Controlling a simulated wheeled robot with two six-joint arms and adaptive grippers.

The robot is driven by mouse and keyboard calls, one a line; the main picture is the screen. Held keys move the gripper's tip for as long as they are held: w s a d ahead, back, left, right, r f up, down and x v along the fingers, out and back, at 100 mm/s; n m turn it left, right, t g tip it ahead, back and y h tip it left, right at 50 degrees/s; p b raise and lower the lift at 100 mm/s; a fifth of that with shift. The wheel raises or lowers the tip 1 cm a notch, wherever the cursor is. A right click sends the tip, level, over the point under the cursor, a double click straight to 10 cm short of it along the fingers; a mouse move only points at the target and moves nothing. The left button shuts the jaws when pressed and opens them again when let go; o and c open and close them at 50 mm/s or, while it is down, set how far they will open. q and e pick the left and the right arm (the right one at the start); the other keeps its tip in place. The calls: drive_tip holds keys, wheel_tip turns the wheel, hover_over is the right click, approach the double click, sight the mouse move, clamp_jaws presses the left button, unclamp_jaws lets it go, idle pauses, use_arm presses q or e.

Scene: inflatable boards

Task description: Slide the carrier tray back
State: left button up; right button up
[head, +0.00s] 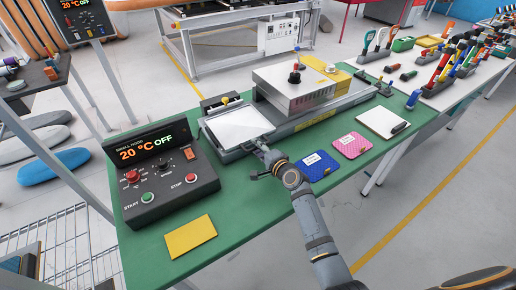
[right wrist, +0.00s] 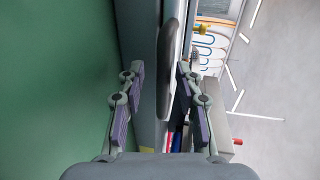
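The carrier tray (head: 238,124), a pale flat plate with a grey rim, sits at the left front end of the grey press machine (head: 300,84) on the green table. My right gripper (head: 260,149) is at the tray's near right corner. In the right wrist view my right gripper (right wrist: 160,103) has its two fingers well apart. A dark, rounded upright part (right wrist: 169,68), seemingly the tray's edge or handle, shows between them, closer to the right finger. Whether it touches that finger I cannot tell. My left gripper is not in view.
A black control box (head: 160,178) reading 20 °C OFF stands left on the green table (head: 240,215). A yellow pad (head: 190,236), a blue pad (head: 316,166), a pink pad (head: 352,146) and a white notepad (head: 383,122) lie along the near side. The table's front middle is clear.

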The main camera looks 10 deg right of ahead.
drive_tip(key=shift+s+d, duration=0.1)
drive_tip(key=shift+d, duration=0.05)
drive_tip(key=v, duration=1.1)
drive_tip(key=shift+s+r, duration=0.15)
drive_tip(key=shift+s, duration=0.2)
